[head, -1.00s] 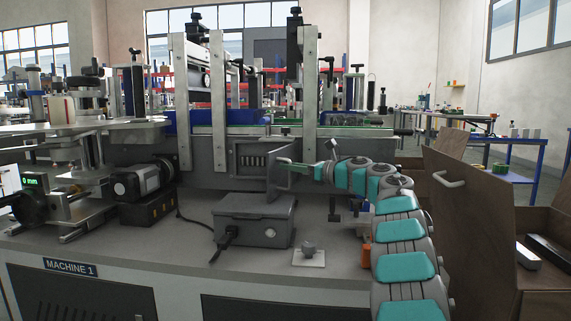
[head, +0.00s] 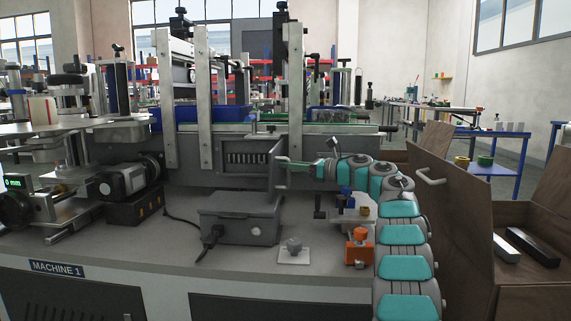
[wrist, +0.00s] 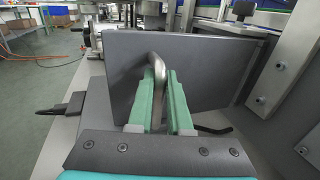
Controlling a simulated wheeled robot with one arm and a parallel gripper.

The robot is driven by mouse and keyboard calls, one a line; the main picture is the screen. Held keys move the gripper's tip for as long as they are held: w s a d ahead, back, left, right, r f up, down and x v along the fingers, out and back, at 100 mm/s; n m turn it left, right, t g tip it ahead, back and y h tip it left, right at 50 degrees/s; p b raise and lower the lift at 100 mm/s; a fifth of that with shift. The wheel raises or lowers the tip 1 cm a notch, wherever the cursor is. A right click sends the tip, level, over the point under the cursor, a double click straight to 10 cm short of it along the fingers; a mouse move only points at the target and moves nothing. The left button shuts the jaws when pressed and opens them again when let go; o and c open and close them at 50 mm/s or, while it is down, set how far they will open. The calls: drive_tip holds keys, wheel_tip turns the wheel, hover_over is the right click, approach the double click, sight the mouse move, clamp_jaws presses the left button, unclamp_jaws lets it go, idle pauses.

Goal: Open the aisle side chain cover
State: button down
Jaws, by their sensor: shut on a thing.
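The chain cover (head: 276,168) is a grey hinged panel on the machine's front. It stands swung out from a recess with a dark slotted interior (head: 246,158) to its left, seen nearly edge-on in the head view. In the wrist view the cover (wrist: 215,65) fills the middle as a broad flat plate. Its bent metal handle (wrist: 155,62) rises between the green fingers. My gripper (head: 292,163) is shut on this handle, at the cover's right side.
A grey box (head: 240,218) with a cable stands on the bench below the cover. A small knob on a plate (head: 293,250) and an orange part (head: 359,247) lie to its right. A brown wooden cabinet panel (head: 455,220) stands close to the right of my arm.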

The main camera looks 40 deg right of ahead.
drive_tip(key=shift+s+d+r+p, duration=0.1)
drive_tip(key=shift+s+d+p, duration=0.25)
drive_tip(key=shift+d, duration=0.45)
drive_tip(key=shift+s+d+f+p, duration=0.1)
drive_tip(key=shift+s+d+p, duration=0.25)
drive_tip(key=shift+d, duration=0.45)
drive_tip(key=shift+s+d+r+p, duration=0.1)
drive_tip(key=shift+s+d+p, duration=0.15)
drive_tip(key=shift+d+p, duration=0.4)
drive_tip(key=shift+d, duration=0.3)
drive_tip(key=c, duration=0.8)
unclamp_jaws()
drive_tip(key=shift+c, duration=0.2)
drive_tip(key=shift+s, duration=0.1)
drive_tip(key=b+v, duration=0.1)
drive_tip(key=v, duration=0.6)
drive_tip(key=shift+s+d, duration=0.15)
drive_tip(key=shift+s, duration=0.1)
